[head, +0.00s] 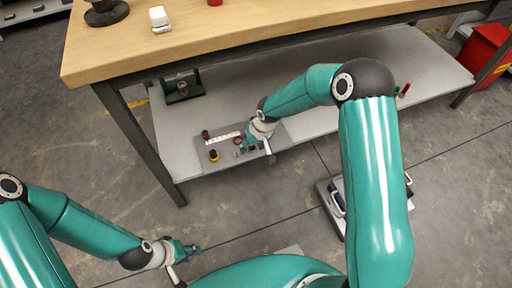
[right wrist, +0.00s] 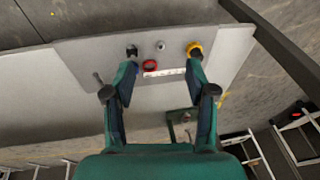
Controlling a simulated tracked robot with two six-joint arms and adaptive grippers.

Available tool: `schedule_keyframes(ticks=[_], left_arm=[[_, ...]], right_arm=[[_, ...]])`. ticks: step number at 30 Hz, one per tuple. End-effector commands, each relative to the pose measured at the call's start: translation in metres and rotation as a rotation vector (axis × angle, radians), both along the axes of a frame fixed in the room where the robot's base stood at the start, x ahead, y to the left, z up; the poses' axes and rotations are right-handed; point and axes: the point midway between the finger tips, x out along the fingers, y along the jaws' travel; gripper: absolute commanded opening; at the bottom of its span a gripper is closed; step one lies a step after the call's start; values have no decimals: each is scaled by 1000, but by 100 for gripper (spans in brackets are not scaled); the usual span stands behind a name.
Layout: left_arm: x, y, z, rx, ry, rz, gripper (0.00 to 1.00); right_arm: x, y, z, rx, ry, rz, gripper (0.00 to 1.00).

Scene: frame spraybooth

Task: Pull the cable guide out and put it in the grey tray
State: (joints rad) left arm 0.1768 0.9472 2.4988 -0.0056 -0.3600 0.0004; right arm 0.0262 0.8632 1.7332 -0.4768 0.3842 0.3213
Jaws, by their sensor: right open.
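A grey board (head: 210,165) with small parts lies on the lower shelf. In the right wrist view it carries a red ring (right wrist: 150,65), a black-and-blue peg (right wrist: 131,50), a silver peg (right wrist: 160,45), a yellow-rimmed black part (right wrist: 194,48) and a white dotted strip (right wrist: 164,72). I cannot tell which is the cable guide. My right gripper (head: 247,142) is open over the board; its fingers (right wrist: 162,68) frame the red ring and strip, holding nothing. My left gripper (head: 193,249) is low, away from the shelf; its jaws are unclear. A grey tray (head: 327,210) is on the floor, partly hidden by my right arm.
The wooden bench top (head: 230,25) overhangs the shelf (head: 170,130), and a dark leg (head: 140,140) stands left of the board. A red bin (head: 484,55) stands far right. Floor left of the bench is clear.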

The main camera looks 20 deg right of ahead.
Motion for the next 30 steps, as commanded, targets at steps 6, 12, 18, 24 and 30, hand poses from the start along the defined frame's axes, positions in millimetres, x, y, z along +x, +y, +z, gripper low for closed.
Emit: schedule_keyframes(ticks=[6,12,18,24,30], left_arm=[[0,0,-65,0,-1,0,40],[0,0,-75,0,-1,0,40],[0,0,-80,0,-1,0,40],[0,0,-92,0,-1,0,40],[0,0,-105,0,-1,0,40]], right_arm=[[50,-26,-19,-114,-61,-22,56],[63,-35,-16,-152,-76,-37,56],[68,-35,-34,-155,-74,-37,56],[77,-35,-71,-154,-72,-36,56],[88,-34,-110,-153,-74,-36,56]])
